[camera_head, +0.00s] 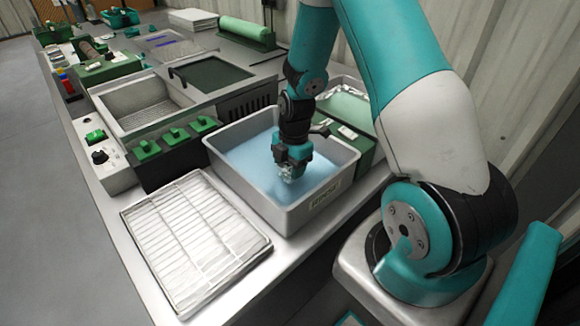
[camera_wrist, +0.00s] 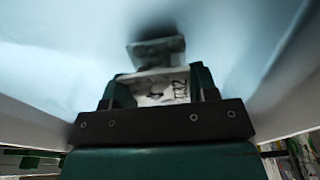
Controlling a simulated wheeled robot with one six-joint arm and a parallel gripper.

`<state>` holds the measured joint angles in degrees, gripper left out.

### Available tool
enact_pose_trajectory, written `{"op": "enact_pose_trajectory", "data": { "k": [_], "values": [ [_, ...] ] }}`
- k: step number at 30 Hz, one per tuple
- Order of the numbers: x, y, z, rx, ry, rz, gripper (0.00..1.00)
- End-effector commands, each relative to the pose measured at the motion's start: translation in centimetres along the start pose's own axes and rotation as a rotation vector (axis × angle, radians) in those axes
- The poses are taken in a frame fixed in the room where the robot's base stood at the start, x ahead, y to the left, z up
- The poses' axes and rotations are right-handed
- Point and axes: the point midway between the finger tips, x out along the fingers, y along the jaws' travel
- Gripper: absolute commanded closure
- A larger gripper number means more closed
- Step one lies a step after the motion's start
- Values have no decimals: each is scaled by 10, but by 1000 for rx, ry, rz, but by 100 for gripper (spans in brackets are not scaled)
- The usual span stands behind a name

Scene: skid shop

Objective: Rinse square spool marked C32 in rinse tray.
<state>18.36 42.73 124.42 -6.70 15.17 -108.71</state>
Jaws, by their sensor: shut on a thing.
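The rinse tray (camera_head: 322,198) is a grey rectangular tub of pale blue liquid, with a label on its front wall. My gripper (camera_head: 291,165) is down inside it, shut on a whitish square spool (camera_head: 290,176) at the liquid. In the wrist view my gripper (camera_wrist: 155,88) has its two green fingers on either side of the spool (camera_wrist: 165,90). Dark marking on its near face is blurred; it seems to end in 2, and the rest is hard to read. Whether the spool's lower part is under the liquid is hard to tell.
A wire rack on a white tray (camera_head: 195,240) lies left of the rinse tray. Green-handled dark boxes (camera_head: 175,150) and a steel basin (camera_head: 140,103) stand beyond it.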

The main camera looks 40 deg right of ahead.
Motion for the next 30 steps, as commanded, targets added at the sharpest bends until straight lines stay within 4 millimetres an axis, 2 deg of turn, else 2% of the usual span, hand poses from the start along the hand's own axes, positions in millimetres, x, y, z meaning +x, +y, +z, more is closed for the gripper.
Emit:
{"op": "enact_pose_trajectory", "data": {
  "k": [30],
  "values": [
    [5,0,1,0,0,1,64]
  ]
}}
